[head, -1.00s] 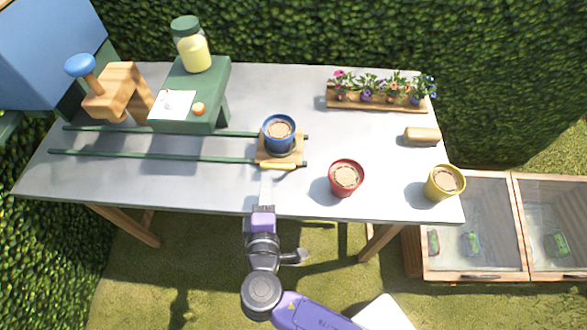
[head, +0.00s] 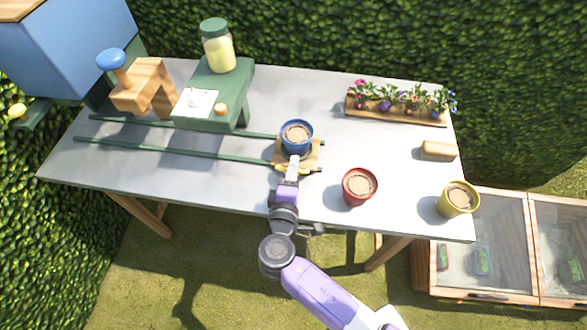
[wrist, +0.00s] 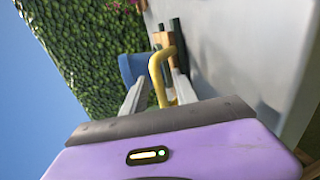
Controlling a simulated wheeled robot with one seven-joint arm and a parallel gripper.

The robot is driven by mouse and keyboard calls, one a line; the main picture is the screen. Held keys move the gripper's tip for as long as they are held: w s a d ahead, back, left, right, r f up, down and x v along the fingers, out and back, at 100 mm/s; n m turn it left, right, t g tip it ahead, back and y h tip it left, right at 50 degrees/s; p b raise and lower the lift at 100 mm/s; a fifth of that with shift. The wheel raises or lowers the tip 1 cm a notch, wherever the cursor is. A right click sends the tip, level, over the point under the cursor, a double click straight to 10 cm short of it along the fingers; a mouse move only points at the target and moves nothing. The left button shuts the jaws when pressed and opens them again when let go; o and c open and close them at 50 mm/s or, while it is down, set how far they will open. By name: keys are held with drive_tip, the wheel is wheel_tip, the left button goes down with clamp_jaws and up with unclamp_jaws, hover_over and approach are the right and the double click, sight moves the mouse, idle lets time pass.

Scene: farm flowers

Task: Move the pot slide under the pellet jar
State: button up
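The pot slide (head: 313,158) is a wooden board on two green rails, at their right end. It carries a blue pot (head: 297,137) filled with brown soil. Its yellow handle (wrist: 157,65) is on the front side. The pellet jar (head: 219,52), pale yellow with a green lid, stands on a green stand (head: 240,85) to the left, over the rails. My gripper (head: 292,164) is at the slide's front edge. In the wrist view its two fingers (wrist: 160,92) are apart, with the yellow handle between them; contact is not clear.
A red pot (head: 359,187) stands right of my gripper and a yellow pot (head: 458,199) near the right edge. A flower planter (head: 395,116) is at the back. A wooden press with a blue knob (head: 145,90) stands at the left. The rails between slide and stand are clear.

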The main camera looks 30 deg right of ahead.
clamp_jaws()
idle(1.4)
